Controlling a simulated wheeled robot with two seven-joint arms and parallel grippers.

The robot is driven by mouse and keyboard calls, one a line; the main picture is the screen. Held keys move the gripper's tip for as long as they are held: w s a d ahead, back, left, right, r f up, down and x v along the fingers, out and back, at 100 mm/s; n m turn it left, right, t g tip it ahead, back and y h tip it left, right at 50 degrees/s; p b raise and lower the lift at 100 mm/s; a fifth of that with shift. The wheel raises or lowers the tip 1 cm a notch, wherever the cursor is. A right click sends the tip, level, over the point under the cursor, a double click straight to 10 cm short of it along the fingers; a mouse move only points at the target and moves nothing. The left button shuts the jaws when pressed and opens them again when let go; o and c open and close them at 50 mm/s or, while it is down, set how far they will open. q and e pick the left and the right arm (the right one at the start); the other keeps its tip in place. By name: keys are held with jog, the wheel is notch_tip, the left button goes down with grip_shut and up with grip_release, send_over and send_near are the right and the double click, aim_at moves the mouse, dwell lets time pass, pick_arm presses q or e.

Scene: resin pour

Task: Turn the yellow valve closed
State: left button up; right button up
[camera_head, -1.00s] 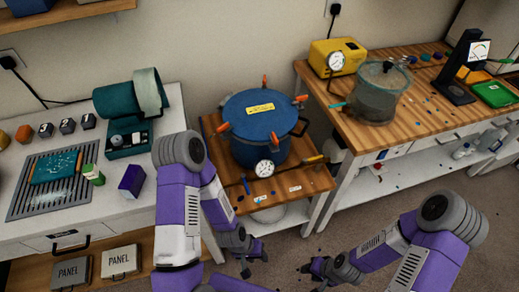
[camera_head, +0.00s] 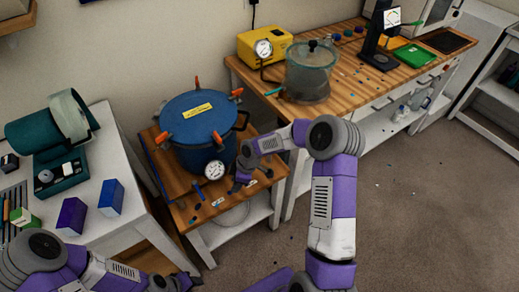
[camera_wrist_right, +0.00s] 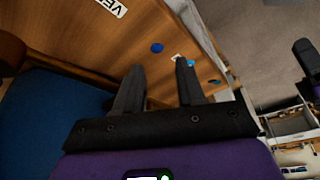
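The blue pressure pot (camera_head: 197,118) with orange lid clamps and a dial gauge (camera_head: 214,170) stands on the low wooden stand; its blue side also shows in the right wrist view (camera_wrist_right: 40,110). I cannot make out the yellow valve; my right arm covers the pot's right side in the head view. My right gripper (camera_head: 237,186) is low over the stand, just right of the gauge. In the right wrist view its two fingers (camera_wrist_right: 157,88) are apart with nothing between them, above the wood. My left gripper (camera_head: 172,284) is at the bottom edge, too small to read.
The wooden stand top (camera_head: 210,211) has small blue bits and white labels. A bench with a yellow pump (camera_head: 264,45) and a glass chamber (camera_head: 308,75) is behind right. A white table with a purple box (camera_head: 71,216) and a blue box (camera_head: 111,197) is left.

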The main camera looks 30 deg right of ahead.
jog(key=w+d+r+n+h+b, duration=0.1)
jog(key=w+d+r+n+h, duration=0.15)
jog(key=d+r, duration=0.4)
jog(key=w+d+r+n+h+b, duration=0.1)
jog(key=w+d+r+n, duration=0.3)
jog(key=d, duration=0.4)
jog(key=shift+t, duration=0.3)
jog(key=f, duration=0.2)
jog(key=f+b, duration=0.1)
jog(key=f, duration=0.2)
jog(key=shift+w+f+b, duration=0.3)
jog(key=shift+f+b, duration=0.1)
grip_shut()
